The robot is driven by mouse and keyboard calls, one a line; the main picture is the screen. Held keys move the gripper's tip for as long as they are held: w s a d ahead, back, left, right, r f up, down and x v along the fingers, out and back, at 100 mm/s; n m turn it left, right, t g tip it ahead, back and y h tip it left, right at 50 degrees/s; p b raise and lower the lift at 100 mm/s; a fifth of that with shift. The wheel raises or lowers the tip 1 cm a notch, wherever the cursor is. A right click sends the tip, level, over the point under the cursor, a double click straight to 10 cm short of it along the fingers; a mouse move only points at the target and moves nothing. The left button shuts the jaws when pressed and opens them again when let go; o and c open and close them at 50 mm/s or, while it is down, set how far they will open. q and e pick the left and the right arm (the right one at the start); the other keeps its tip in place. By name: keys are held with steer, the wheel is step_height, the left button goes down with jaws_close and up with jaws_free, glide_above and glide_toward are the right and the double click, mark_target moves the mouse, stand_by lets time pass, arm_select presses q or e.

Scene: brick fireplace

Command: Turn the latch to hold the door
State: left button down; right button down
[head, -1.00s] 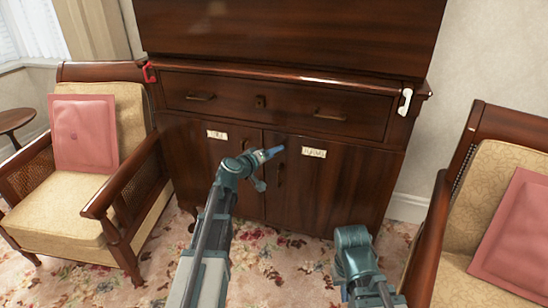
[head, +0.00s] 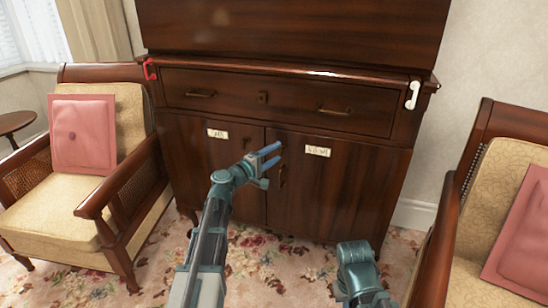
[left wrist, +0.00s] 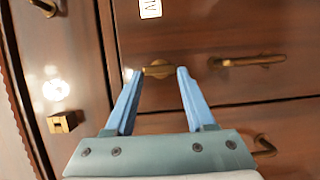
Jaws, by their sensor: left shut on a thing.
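The cabinet's right door (head: 335,195) and left door (head: 222,175) look closed. In the left wrist view, turned sideways, a small brass latch (left wrist: 158,69) sits on the right door near the seam and its top edge. It lies roughly in line with that door's brass handle (left wrist: 248,62). My left gripper (head: 279,154) is at the top inner corner of the right door. Its two blue fingers (left wrist: 160,72) stand either side of the latch, shut on it. In the head view I cannot make out the latch by the fingertips. Only a link of my right arm shows; its gripper is out of view.
A wide drawer (head: 270,100) with two brass handles is above the doors. Paper labels (head: 317,151) are on both doors. A red hook-like piece (head: 150,69) and a white one (head: 413,95) are at the cabinet's top corners. Armchairs (head: 70,215) flank it; patterned carpet lies in front.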

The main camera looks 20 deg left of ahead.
stand_by(0.3)
arm_select(q)
steer(key=shift+c, duration=1.2)
jaws_free()
steer(key=shift+s, duration=0.1)
steer(key=v, duration=1.3)
steer(key=shift+s+a, duration=0.2)
steer(key=shift+s, duration=0.1)
steer(key=shift+f, duration=0.1)
